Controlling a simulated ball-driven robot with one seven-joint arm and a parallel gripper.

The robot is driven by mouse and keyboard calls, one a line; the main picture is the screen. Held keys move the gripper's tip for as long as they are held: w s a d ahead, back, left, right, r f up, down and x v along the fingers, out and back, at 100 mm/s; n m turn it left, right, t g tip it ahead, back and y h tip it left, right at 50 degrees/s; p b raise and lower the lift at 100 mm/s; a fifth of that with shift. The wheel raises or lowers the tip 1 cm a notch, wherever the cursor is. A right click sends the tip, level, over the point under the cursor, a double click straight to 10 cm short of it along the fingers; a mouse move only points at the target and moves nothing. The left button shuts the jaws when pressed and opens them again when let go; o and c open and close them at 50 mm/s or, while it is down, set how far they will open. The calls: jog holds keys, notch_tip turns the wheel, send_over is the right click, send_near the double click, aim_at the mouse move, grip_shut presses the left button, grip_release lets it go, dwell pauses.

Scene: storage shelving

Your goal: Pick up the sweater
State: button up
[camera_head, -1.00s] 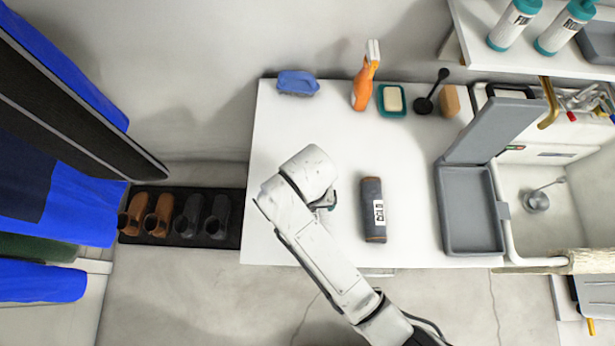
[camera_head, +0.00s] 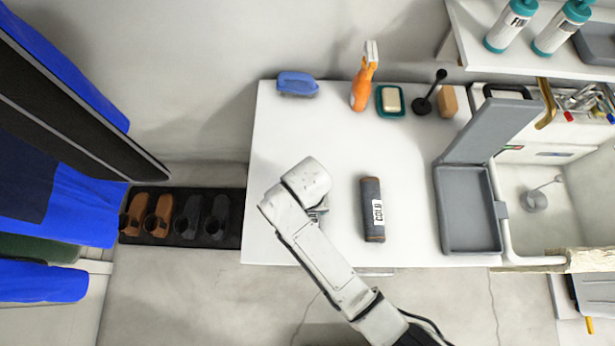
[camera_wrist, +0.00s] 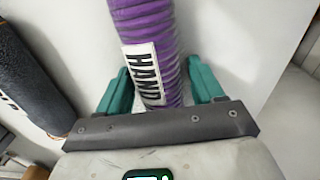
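A purple, ribbed, rolled garment (camera_wrist: 150,30) with a white label reading HAND shows in the wrist view. It looks like the sweater. My gripper (camera_wrist: 157,68) has its two teal fingers apart, one on each side of the roll. Gaps show beside the fingers, and I see no firm contact. The roll's near end is hidden behind the gripper body. In the head view my arm's end is over the white table (camera_head: 275,225) and hides the purple roll and most of the gripper.
A dark grey roll labelled COLD (camera_head: 371,190) lies right of my gripper, also seen in the wrist view (camera_wrist: 30,80). An open grey case (camera_head: 468,185) and a sink (camera_head: 540,225) are farther right. An orange spray bottle (camera_head: 362,90) and soap dish (camera_head: 391,100) stand behind.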

jog(key=c, duration=0.8)
jog(key=shift+r, duration=0.1)
jog(key=shift+c, duration=0.2)
